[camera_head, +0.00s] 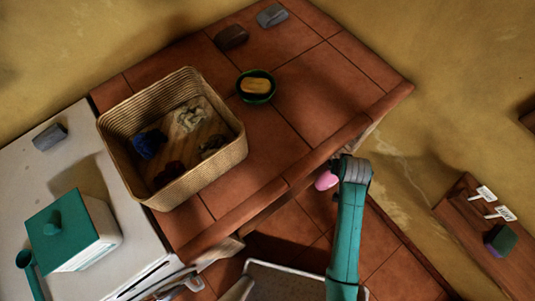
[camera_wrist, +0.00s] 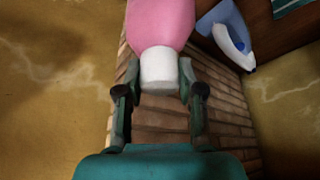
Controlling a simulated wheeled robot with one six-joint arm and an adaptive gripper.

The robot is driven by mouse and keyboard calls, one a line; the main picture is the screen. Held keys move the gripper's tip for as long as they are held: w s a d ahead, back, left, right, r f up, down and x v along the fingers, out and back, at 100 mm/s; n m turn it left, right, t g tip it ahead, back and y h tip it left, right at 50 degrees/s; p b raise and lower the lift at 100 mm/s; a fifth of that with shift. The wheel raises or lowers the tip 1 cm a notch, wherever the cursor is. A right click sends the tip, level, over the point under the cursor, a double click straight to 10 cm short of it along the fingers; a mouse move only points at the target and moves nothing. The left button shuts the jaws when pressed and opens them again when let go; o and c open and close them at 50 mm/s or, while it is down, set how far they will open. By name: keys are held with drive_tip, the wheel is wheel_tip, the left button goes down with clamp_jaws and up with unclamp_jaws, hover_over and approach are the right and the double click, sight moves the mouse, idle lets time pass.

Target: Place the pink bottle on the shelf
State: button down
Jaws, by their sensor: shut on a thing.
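The pink bottle (camera_wrist: 160,18) has a white cap (camera_wrist: 158,70) and runs out of the top of the wrist view. My gripper (camera_wrist: 158,76) is shut on the bottle at its white cap, one finger on each side. In the head view a small part of the pink bottle (camera_head: 326,180) shows beside my arm, just off the tiled counter's front edge; my arm hides the rest. A wooden shelf (camera_head: 458,212) is on the wall at the lower right of the head view, apart from the bottle.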

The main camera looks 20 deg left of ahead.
drive_tip(key=s+a+f+n+y, duration=0.1)
drive_tip(key=s+a+f, duration=0.3)
drive_tip(key=s+a, duration=0.45)
drive_tip(key=s+a+f+n, duration=0.25)
drive_tip(key=s+a, duration=0.25)
drive_tip(key=s, duration=0.6)
drive_tip(key=w+a+f, duration=0.1)
drive_tip(key=w+a, duration=0.1)
drive_tip(key=w, duration=0.6)
drive_tip(key=w+a+f, duration=0.1)
drive_tip(key=w+a, duration=0.1)
drive_tip(key=w, duration=0.7)
drive_tip(key=shift+w+a+f+m, duration=0.15)
drive_tip(key=shift+a+f+m, duration=0.05)
drive_tip(key=shift+m, duration=0.25)
drive_tip(key=shift+f, duration=0.4)
drive_tip(key=shift+s+d+f, duration=0.15)
drive_tip(key=shift+s+f, duration=0.15)
drive_tip(key=shift+f, duration=0.1)
drive_tip(key=c, duration=0.8)
unclamp_jaws()
drive_tip(key=shift+f, duration=0.15)
drive_tip(key=shift+o, duration=0.4)
drive_tip(key=shift+w+r, duration=0.15)
drive_tip(key=shift+r, duration=0.05)
